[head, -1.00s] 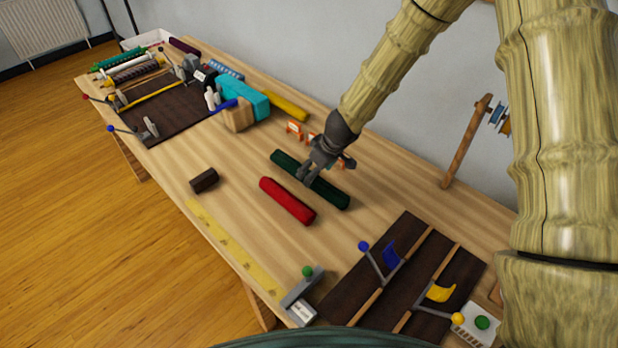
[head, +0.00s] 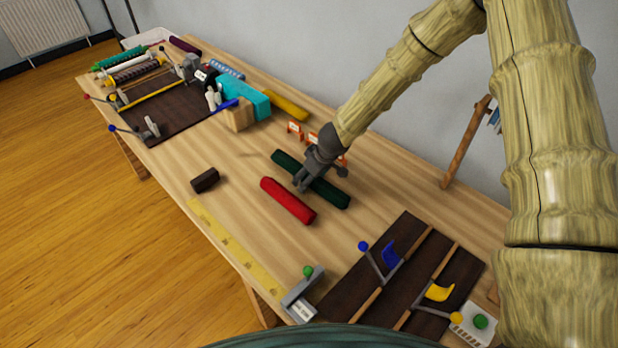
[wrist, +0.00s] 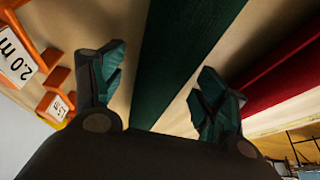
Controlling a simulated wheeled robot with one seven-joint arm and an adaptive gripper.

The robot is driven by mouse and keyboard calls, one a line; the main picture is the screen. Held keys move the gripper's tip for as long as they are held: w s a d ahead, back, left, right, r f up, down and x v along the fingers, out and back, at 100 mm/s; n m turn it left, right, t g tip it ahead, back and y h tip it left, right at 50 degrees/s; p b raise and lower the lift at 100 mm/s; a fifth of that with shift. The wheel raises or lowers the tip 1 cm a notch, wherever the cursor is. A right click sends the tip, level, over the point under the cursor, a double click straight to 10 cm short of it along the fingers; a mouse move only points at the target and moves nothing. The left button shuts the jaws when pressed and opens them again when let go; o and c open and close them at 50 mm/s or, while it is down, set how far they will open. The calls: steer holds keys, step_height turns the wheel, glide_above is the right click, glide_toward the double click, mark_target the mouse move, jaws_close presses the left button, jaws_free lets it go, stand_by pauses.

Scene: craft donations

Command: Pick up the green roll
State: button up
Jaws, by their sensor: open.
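The dark green roll (head: 333,194) lies flat on the wooden table, aslant, behind the red roll. My gripper (head: 318,184) is over the middle of the green roll and hides part of it. In the wrist view the green roll (wrist: 175,50) runs between the two open fingers of my gripper (wrist: 157,95), with a finger on each side of it. The gripper holds nothing. Whether the fingers touch the roll or the table cannot be told.
A red roll (head: 288,200) lies close in front, beside one finger. Small orange signs (head: 295,128) stand just behind. A short brown roll (head: 205,180) lies to the left, and a dark rack with levers (head: 435,255) is at right front. Bare table lies left of the rolls.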

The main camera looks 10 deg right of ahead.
steer(key=c, duration=1.2)
steer(key=shift+r, duration=0.15)
steer(key=shift+r, duration=4.85)
